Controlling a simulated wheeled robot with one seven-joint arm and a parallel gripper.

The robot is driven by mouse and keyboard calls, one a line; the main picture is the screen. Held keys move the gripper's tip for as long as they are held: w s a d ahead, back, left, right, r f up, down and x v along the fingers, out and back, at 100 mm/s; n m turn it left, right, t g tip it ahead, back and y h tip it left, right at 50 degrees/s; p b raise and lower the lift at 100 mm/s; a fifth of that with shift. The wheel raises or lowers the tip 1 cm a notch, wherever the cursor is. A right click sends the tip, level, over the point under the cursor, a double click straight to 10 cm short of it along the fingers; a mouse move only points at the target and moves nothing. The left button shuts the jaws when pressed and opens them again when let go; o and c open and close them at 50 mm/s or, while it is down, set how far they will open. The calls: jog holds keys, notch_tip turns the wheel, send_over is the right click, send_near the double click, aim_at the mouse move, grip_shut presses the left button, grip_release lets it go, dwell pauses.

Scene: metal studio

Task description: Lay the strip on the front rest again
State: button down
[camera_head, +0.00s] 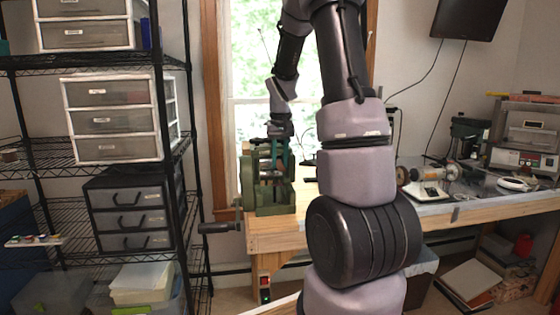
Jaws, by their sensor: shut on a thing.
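My gripper (277,157) points down over a green vise-like fixture (271,195) at the left end of the wooden workbench. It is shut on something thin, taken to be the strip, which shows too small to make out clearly. Narrow dark and teal upright shapes show at the fingers, between the green uprights of the fixture. I cannot tell whether the strip touches the fixture, and I cannot pick out the front rest from its other parts.
The workbench (274,233) runs right behind my arm, which hides its middle. A white device (428,193) and other equipment stand on its right part. A handle (218,227) juts left from the fixture. A black wire shelf (60,163) with drawer units stands at left.

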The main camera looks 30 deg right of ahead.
aim_at(278, 163)
jog(key=shift+w+d+f, duration=0.2)
jog(key=shift+w+f, duration=0.55)
jog(key=shift+w, duration=0.05)
jog(key=shift+w+d+f, duration=0.2)
jog(key=shift+w+f, duration=0.55)
